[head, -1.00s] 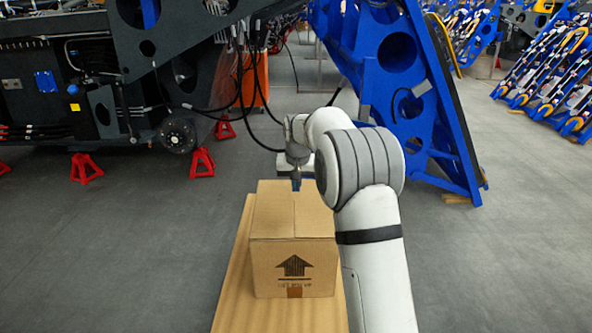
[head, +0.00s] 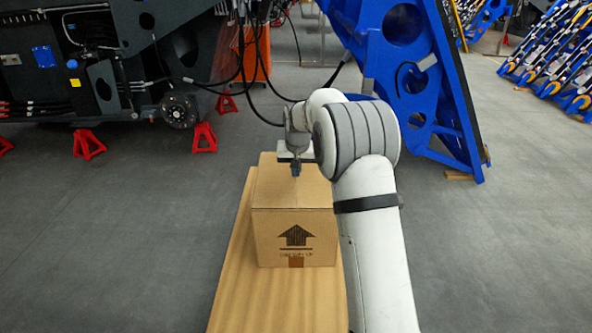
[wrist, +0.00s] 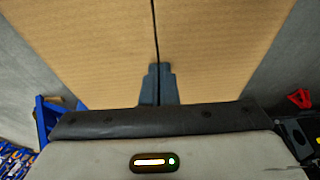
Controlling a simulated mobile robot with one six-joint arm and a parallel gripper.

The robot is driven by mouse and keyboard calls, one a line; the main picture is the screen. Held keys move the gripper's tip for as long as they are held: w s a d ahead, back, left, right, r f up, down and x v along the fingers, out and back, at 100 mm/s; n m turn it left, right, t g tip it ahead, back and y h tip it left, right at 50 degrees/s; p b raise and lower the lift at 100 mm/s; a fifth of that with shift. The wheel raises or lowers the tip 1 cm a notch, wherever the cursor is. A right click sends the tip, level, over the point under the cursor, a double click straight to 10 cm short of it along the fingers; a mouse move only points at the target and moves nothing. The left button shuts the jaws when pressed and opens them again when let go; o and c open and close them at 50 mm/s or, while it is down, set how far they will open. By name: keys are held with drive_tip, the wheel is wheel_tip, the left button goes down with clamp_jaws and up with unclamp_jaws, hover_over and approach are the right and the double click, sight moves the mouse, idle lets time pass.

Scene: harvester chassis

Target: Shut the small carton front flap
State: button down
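The small brown carton (head: 292,238) stands on a wooden surface, with a printed up-arrow on its front face. Its top looks flat in the head view, and no flap is seen standing up. In the wrist view two cardboard top panels (wrist: 80,45) meet at a dark seam. My gripper (head: 296,174) is over the carton top, behind its front edge. Its fingers (wrist: 160,82) look close together, in line with the seam, with nothing seen between them. I cannot tell whether they touch the cardboard. My arm hides the carton's right rear part.
The wooden board or table (head: 235,285) under the carton has bare room in front. Blue frames (head: 440,110) stand behind on the right. A dark machine (head: 100,70) with red stands (head: 88,145) is at the back left. Black cables hang behind the carton.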

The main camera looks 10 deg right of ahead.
drive_tip(key=shift+s+a+f, duration=0.1)
drive_tip(key=shift+s+f, duration=0.15)
drive_tip(key=shift+f, duration=0.4)
drive_tip(key=shift+r, duration=0.15)
drive_tip(key=shift+w+r+p, duration=0.25)
drive_tip(key=shift+r+p, duration=0.45)
drive_tip(key=shift+r, duration=0.1)
wheel_tip(320, 180, up, 4)
drive_tip(key=p, duration=0.3)
drive_tip(key=a+b+v, duration=0.1)
drive_tip(key=b+v, duration=0.1)
drive_tip(key=v, duration=0.7)
drive_tip(key=s+d+r, duration=0.1)
drive_tip(key=s+r, duration=0.2)
drive_tip(key=s, duration=0.6)
drive_tip(key=s+f+n, duration=0.1)
drive_tip(key=s+f, duration=0.2)
drive_tip(key=s, duration=1.2)
drive_tip(key=s+d+f, duration=0.1)
drive_tip(key=s+f, duration=0.3)
drive_tip(key=s, duration=1.2)
drive_tip(key=shift+s+f+n, duration=0.2)
drive_tip(key=shift+n, duration=0.2)
drive_tip(key=shift+d, duration=0.15)
